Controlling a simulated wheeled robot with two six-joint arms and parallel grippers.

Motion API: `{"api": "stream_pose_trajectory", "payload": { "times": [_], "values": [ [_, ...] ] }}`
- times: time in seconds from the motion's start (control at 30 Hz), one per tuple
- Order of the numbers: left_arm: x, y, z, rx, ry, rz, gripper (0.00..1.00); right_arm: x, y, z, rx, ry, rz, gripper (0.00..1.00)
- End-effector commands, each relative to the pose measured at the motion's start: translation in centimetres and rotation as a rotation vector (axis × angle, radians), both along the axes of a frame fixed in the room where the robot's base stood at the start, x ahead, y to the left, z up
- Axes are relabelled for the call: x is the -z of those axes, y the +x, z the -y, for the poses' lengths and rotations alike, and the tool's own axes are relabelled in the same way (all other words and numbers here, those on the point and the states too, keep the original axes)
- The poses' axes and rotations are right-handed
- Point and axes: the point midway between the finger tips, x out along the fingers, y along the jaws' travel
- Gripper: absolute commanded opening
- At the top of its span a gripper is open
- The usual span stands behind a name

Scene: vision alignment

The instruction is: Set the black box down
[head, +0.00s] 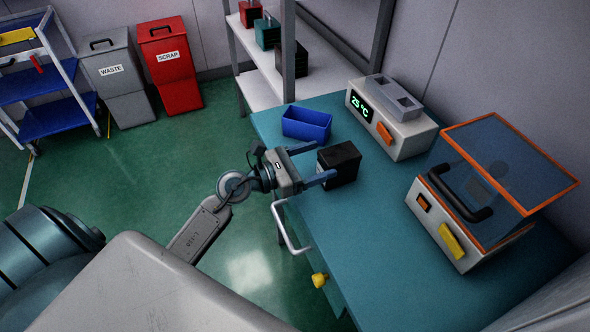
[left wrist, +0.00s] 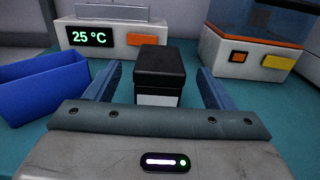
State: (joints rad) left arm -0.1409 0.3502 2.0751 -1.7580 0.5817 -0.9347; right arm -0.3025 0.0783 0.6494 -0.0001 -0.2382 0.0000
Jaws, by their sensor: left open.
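The black box (head: 340,163) stands upright on the teal bench, close to its left edge. In the left wrist view the black box (left wrist: 160,72) shows a pale label on its near side. My left gripper (head: 321,164) is open, with its blue fingers pointing at the box. In the left wrist view the fingers of my left gripper (left wrist: 157,92) lie to either side of the box's near part, with gaps on both sides. My right gripper is not in view.
A blue bin (head: 306,124) stands behind the box. A heater reading 25 °C (head: 392,120) is at the back, and a machine with an orange-framed lid (head: 465,215) is to the right. The bench (head: 385,275) is clear in front.

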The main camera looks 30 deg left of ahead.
Motion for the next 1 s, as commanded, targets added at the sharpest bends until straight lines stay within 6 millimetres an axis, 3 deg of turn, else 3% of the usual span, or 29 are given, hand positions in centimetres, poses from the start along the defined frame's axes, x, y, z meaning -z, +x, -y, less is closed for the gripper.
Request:
{"api": "stream_pose_trajectory", "payload": {
  "times": [0.2,0.4,1.0],
  "values": [
    [0.3,-2.5,-1.9,0.002,0.006,-0.001,0.76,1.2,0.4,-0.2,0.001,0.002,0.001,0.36],
    [0.2,-3.9,-3.0,0.001,0.003,0.0,0.76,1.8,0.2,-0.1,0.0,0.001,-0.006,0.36],
    [-0.3,-4.4,-3.4,-0.009,-0.029,-0.001,0.76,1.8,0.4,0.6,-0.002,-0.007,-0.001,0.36]
  ]
}}
